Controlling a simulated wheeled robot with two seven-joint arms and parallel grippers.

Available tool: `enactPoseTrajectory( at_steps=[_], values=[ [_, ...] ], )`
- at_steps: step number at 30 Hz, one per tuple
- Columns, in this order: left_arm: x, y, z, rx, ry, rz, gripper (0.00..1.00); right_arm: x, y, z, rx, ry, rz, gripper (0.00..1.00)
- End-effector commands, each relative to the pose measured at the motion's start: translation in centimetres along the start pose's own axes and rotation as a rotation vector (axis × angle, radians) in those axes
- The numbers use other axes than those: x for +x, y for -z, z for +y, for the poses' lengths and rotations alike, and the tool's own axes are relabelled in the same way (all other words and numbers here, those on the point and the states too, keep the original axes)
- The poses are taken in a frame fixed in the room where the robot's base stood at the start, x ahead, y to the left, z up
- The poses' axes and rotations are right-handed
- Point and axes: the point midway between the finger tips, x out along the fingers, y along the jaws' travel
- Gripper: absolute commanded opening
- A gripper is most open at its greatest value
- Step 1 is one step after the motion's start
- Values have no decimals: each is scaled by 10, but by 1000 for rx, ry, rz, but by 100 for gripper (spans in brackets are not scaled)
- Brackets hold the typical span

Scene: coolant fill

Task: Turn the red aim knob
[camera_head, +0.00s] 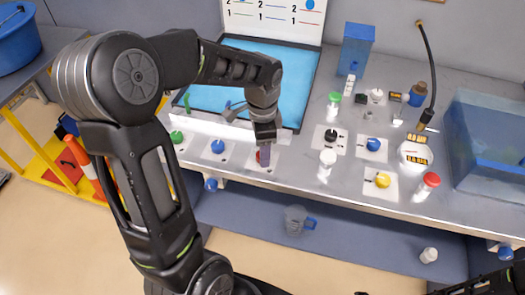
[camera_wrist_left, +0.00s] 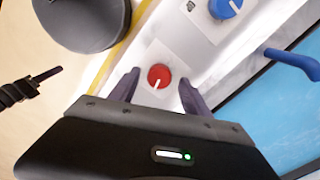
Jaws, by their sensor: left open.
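The red aim knob (camera_wrist_left: 158,77) is round, with a short white pointer mark toward its lower side in the left wrist view. It sits on a white plate on the bench's front strip. In the head view only a sliver of the red knob (camera_head: 258,157) shows beside my fingers. My left gripper (camera_head: 265,158) is open and points down over it. In the left wrist view my left gripper's fingers (camera_wrist_left: 158,90) stand on either side of the knob, with gaps. A dark part of my right arm shows at the bottom right corner of the head view; its jaws are not clear.
A blue knob (camera_head: 217,146) and a green knob (camera_head: 176,136) sit left of the red one. A blue tray (camera_head: 215,95) lies behind. Bottles, more knobs and a clear blue tank (camera_head: 490,145) stand to the right. A blue lever (camera_wrist_left: 292,62) shows near the gripper.

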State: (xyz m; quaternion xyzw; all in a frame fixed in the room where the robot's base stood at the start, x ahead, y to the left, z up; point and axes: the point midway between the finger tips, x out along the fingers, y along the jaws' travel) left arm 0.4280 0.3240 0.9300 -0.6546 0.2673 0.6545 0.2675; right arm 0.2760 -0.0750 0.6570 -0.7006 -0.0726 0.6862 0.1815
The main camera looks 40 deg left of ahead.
Motion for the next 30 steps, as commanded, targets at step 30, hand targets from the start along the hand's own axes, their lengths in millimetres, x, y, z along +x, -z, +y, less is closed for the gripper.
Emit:
enactPoseTrajectory(
  at_steps=[30],
  values=[
    [-64,0,0,1,-1,0,56,5,1,1,-1,2,2,36]
  ],
)
